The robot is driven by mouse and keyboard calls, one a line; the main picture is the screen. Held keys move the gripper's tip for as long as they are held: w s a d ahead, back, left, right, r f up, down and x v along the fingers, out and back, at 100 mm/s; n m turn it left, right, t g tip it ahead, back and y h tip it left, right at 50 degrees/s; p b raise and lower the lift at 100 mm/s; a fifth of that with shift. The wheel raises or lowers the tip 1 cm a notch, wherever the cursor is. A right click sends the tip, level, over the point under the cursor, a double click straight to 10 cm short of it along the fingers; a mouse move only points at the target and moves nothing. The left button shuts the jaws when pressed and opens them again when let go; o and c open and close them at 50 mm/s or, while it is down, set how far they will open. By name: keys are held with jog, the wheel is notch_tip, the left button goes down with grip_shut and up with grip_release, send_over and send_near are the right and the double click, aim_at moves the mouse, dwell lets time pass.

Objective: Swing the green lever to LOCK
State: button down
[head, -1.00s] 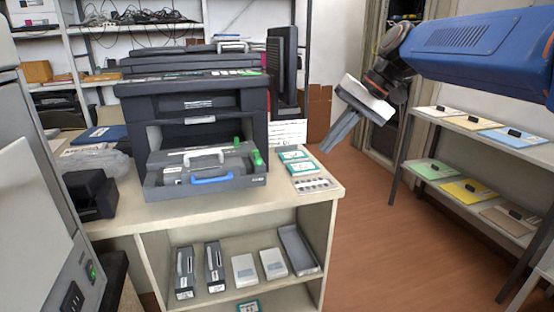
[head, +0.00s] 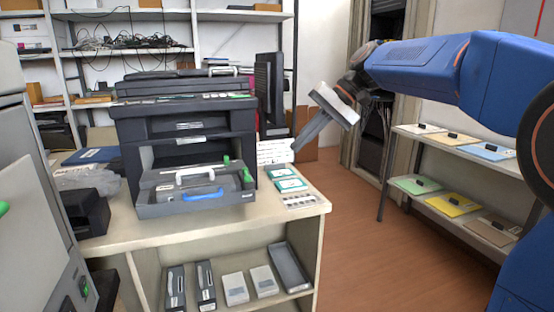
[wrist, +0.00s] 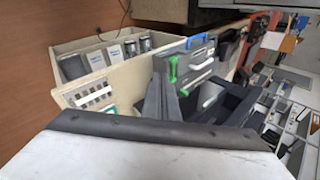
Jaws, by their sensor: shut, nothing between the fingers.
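The dark printer (head: 185,118) stands on the cream counter with its front tray (head: 195,206) pulled out. A blue handle (head: 203,195) and a white handle (head: 196,173) are on the tray. The green lever (head: 247,175) stands up at the tray's right side; another green piece (head: 226,160) is behind it. In the wrist view a green lever (wrist: 173,69) shows just beyond my fingers. My gripper (head: 298,147) is shut and empty, in the air to the right of the printer, pointing down-left, apart from the lever. I cannot read a LOCK mark.
Green-and-white boxes (head: 288,180) and a white card (head: 299,201) lie on the counter right of the tray. Cartridges and boxes fill the shelf below. A black box (head: 86,212) sits at left. A rack with coloured folders (head: 453,203) stands at right; floor between is clear.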

aim_at(246, 174)
jog(key=shift+a+r+x, duration=0.3)
jog(key=shift+x, duration=1.8)
jog(key=shift+a+r+x, duration=0.25)
jog(key=shift+a+x, duration=0.1)
jog(key=shift+x, duration=1.75)
jog(key=shift+a+r+x, duration=0.3)
jog(key=shift+x, duration=1.85)
